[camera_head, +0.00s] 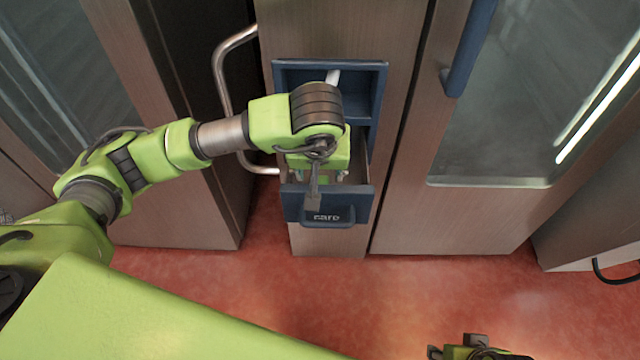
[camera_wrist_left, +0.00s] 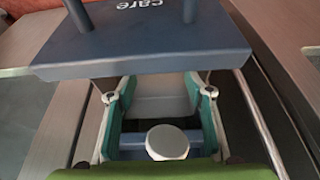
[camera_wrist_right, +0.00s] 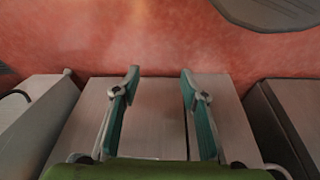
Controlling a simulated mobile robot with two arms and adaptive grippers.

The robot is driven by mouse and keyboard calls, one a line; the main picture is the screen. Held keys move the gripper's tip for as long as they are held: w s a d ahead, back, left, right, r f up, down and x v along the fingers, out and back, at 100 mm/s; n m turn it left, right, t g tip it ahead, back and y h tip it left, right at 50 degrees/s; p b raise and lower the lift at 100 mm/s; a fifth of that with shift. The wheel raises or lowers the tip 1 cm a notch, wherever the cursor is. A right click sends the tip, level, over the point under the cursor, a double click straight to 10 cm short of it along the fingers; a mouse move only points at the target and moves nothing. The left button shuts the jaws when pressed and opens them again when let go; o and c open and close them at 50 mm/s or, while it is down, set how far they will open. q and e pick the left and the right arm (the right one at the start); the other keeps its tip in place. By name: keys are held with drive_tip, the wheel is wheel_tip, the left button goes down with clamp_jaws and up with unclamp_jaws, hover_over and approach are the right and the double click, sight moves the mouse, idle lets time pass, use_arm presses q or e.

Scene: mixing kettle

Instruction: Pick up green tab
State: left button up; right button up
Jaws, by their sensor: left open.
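An open blue drawer (camera_head: 290,203) marked "care" sticks out of a narrow cabinet front. My left gripper (camera_head: 322,178) points down into it, its tips largely hidden by the wrist and drawer front. In the left wrist view, the open teal-padded fingers (camera_wrist_left: 160,92) are inside the drawer (camera_wrist_left: 140,48). A white round-topped piece (camera_wrist_left: 167,142) shows between them, nearer the wrist; I cannot tell whether they touch it. I cannot make out a green tab in any view. My right gripper (camera_wrist_right: 160,82) is open and empty over the floor side of a cabinet front.
A blue recess (camera_head: 355,95) with a white spout (camera_head: 333,76) lies behind the drawer. A curved metal handle (camera_head: 222,85) is close on the left, and a blue door handle (camera_head: 470,48) stands to the right. Red floor (camera_head: 420,290) is clear in front.

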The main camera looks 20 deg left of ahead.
sight(320, 179)
use_arm(q)
drive_tip(key=x, duration=0.4)
drive_tip(key=shift+w+f, duration=0.1)
drive_tip(key=shift+w, duration=0.05)
drive_tip(key=c, duration=1.2)
use_arm(e)
drive_tip(key=shift+v, duration=1.25)
use_arm(q)
drive_tip(key=shift+o, duration=0.2)
